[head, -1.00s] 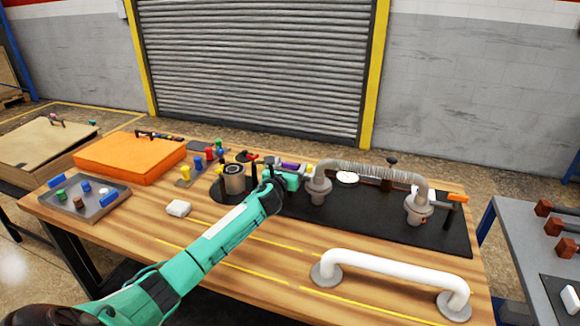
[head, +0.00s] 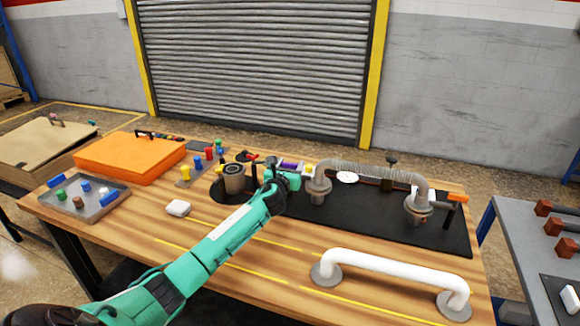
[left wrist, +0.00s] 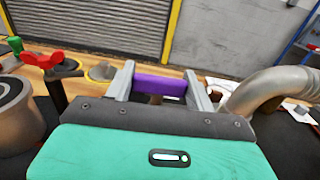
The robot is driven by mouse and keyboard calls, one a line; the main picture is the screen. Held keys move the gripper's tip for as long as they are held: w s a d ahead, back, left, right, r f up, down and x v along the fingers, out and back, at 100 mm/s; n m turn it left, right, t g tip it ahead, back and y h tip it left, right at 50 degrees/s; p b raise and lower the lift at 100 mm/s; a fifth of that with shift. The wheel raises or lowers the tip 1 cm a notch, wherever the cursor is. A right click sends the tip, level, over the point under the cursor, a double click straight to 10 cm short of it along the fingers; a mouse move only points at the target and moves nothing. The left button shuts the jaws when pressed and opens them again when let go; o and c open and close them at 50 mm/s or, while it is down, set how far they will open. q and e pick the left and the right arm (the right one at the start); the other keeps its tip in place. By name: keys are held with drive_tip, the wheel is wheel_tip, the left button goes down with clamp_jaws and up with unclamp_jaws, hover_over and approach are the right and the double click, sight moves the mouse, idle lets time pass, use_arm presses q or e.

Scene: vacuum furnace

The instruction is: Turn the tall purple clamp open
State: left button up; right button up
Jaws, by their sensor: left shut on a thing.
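The purple clamp (head: 291,165) is at the back middle of the workbench, between the metal cylinder (head: 235,179) and the grey bellows pipe (head: 372,171). In the left wrist view its purple bar (left wrist: 158,85) lies across the gap between two grey fingers. My left gripper (head: 291,171) is shut on it, with one finger on each side of the purple part. My gripper body hides the clamp's lower part and base, so I cannot tell how far it is turned. My right gripper is not in view.
A red-handled clamp (left wrist: 57,66) stands left of the gripper, close to the cylinder. The bellows pipe rises close on the right. A white curved pipe (head: 395,268) lies at the front right. An orange case (head: 130,157) and a grey tray (head: 85,198) are at the left.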

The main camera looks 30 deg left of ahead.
use_arm(q)
drive_tip(key=n+g+y, duration=0.1)
drive_tip(key=n+y, duration=0.1)
drive_tip(key=y, duration=0.2)
drive_tip(key=shift+d+n+g, duration=0.1)
drive_tip(key=shift+n+g, duration=0.3)
drive_tip(key=n+g+y, duration=0.3)
drive_tip(key=y, duration=0.1)
drive_tip(key=shift+p, duration=0.3)
drive_tip(key=shift+n+g+y, duration=0.3)
drive_tip(key=shift+n+g, duration=0.1)
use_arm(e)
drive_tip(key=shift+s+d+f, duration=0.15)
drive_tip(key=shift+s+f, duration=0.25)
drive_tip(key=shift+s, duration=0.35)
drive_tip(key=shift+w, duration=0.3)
